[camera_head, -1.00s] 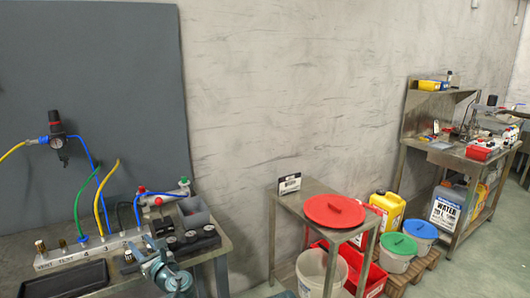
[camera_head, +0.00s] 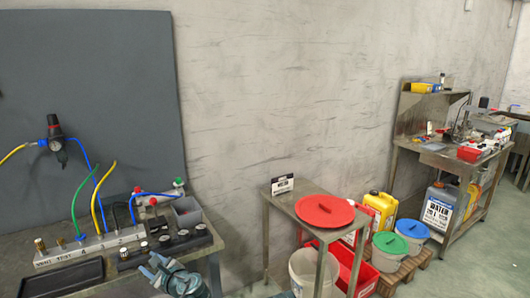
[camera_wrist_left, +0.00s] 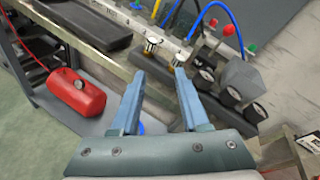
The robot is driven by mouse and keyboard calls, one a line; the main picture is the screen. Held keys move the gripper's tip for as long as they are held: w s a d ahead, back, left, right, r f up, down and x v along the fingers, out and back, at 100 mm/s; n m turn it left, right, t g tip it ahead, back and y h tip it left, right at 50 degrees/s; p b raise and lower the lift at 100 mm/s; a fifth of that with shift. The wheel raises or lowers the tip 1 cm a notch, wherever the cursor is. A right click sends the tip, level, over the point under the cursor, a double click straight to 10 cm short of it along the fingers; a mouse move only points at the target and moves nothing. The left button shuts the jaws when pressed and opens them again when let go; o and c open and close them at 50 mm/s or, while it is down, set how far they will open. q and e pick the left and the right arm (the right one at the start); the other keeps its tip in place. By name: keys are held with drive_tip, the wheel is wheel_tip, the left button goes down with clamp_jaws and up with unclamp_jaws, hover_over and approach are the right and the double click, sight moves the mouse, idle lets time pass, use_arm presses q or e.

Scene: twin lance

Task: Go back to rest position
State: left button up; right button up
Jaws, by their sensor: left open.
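My left gripper (camera_head: 154,266) is at the bottom edge of the head view, in front of the workbench with the hoses. In the left wrist view its two blue-grey fingers (camera_wrist_left: 160,82) stand apart with nothing between them. Beyond the fingertips are the bench edge and brass-coloured fittings (camera_wrist_left: 152,44). I cannot tell the exact gap between fingers and bench. My right gripper is in neither view.
The bench carries a manifold block (camera_head: 90,247), a black tray (camera_head: 62,279) and a row of black knobs (camera_head: 170,242). A steel table with a red lid (camera_head: 323,210) stands right. A red tank (camera_wrist_left: 76,92) sits on the lower shelf.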

use_arm(q)
drive_tip(key=s+d+f+n+g+h+p, duration=0.2)
drive_tip(key=s+d+n, duration=0.3)
drive_tip(key=d, duration=0.4)
drive_tip(key=s+d+f+n+g+h+p, duration=0.3)
drive_tip(key=s+d+n+g+h, duration=0.1)
drive_tip(key=d, duration=0.5)
drive_tip(key=s+d+f+n+g+h+p, duration=0.3)
drive_tip(key=s+d+n+h, duration=0.1)
drive_tip(key=s+d+n, duration=0.3)
drive_tip(key=shift+s+d+f+g+h, duration=0.2)
drive_tip(key=shift+s+d+g+h, duration=0.2)
drive_tip(key=shift+s+d, duration=0.6)
